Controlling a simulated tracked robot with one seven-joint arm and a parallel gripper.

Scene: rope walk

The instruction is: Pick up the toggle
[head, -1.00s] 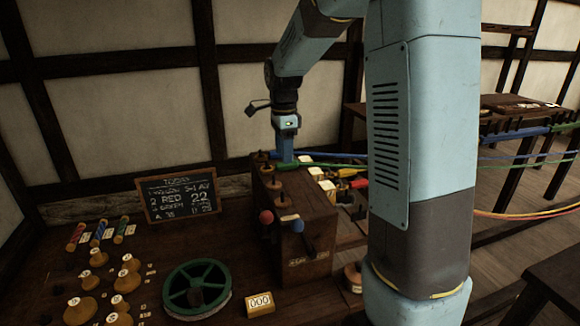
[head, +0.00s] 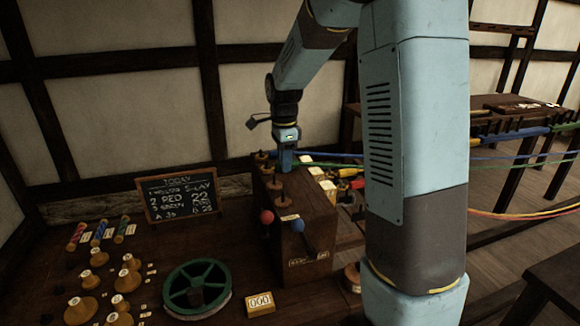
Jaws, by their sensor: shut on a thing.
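My gripper (head: 286,163) points straight down at the top of a dark wooden box (head: 318,216), near its back end. Several brown wooden pegs (head: 275,185) stand along the left side of the box top, close to the fingers.
A red-knobbed lever (head: 267,217) and a blue-knobbed lever (head: 298,226) are on the box front. A green wheel (head: 196,288), several wooden spools (head: 83,308) and a chalkboard (head: 178,195) stand to the left. Coloured ropes (head: 515,155) run off to the right.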

